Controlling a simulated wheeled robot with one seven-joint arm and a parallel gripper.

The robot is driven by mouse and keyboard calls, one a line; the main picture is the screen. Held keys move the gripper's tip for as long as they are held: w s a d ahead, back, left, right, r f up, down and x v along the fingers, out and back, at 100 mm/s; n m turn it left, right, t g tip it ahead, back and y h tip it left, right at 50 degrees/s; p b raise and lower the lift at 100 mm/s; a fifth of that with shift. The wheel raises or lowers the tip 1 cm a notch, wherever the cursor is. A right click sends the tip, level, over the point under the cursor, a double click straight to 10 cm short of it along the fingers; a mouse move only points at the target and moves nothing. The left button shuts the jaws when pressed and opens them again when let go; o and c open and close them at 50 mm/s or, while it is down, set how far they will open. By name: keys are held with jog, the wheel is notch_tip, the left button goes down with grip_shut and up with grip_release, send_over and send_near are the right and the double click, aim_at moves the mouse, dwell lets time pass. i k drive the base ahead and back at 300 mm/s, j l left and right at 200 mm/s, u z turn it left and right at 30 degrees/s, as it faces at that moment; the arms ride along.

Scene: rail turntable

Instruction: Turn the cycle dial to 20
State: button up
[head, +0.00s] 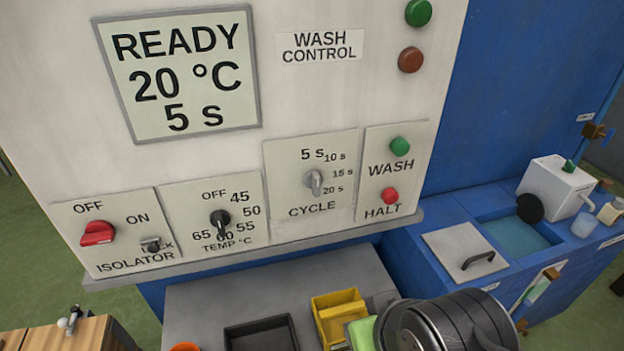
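The cycle dial (313,181) is a small grey knob on a pale plate (285,205) marked CYCLE, with 5 s, 10 s, 15 s and 20 s around its upper and right side. Its grip looks roughly upright; its exact pointing is too small to be sure. The display (180,73) above left reads READY, 20 °C, 5 s. A dark, rounded part of my arm shows at the bottom right, below the panel and apart from the dial. My gripper's fingers cannot be seen.
Left of the dial are the black temperature knob (220,222) and red isolator switch (97,233). To its right are the green wash button (400,146) and red halt button (390,195). A yellow bin (340,318) and black tray (261,335) sit below. The dial's front is clear.

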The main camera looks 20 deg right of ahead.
aim_at(313, 179)
jog(key=j, duration=1.55)
jog(key=i+z, duration=0.05)
